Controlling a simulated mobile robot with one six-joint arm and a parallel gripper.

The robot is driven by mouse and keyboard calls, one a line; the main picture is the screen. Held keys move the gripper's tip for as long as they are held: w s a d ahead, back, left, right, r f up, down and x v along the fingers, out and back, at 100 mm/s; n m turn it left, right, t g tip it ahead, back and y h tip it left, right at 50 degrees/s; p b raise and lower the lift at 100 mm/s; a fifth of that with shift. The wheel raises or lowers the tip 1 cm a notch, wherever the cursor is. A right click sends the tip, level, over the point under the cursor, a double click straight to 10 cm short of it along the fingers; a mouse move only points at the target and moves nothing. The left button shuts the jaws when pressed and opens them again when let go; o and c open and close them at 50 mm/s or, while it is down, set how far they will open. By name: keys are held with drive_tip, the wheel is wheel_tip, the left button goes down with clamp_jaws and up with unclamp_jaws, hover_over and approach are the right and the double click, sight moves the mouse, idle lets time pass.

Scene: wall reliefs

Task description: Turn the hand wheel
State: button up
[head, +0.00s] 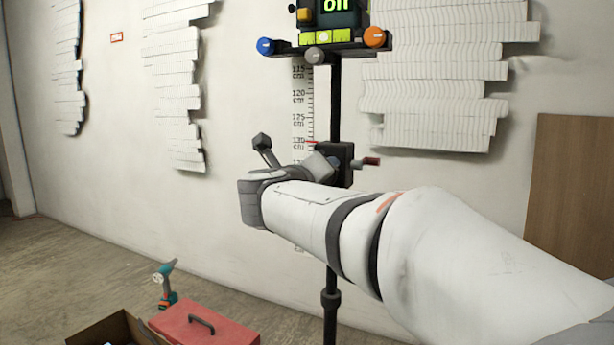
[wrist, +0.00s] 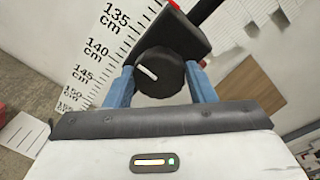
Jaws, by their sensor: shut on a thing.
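The hand wheel (wrist: 172,82) is a dark, round knob with a white mark on its face, in the middle of the wrist view. It sits on a black box (wrist: 178,35) beside a height scale. My gripper (wrist: 160,70) has its blue fingers on either side of the wheel and is shut on it. In the head view the black box (head: 343,152) is on a dark upright pole, with a reddish handle (head: 371,161) at its right. My arm hides the wheel and fingertips there.
The dark pole (head: 331,290) runs down below my arm. A bar at its top carries blue, grey and orange knobs and a lit display (head: 336,8). A red toolbox (head: 205,325), an open box (head: 105,330) and a drill (head: 165,285) are at the lower left. A brown board (head: 570,190) leans right.

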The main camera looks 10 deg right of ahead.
drive_tip(key=o, duration=1)
drive_tip(key=p+v, duration=0.2)
drive_tip(key=v, duration=0.5)
drive_tip(key=shift+s+a, duration=0.2)
drive_tip(key=shift+s, duration=0.1)
drive_tip(key=shift+p, duration=0.3)
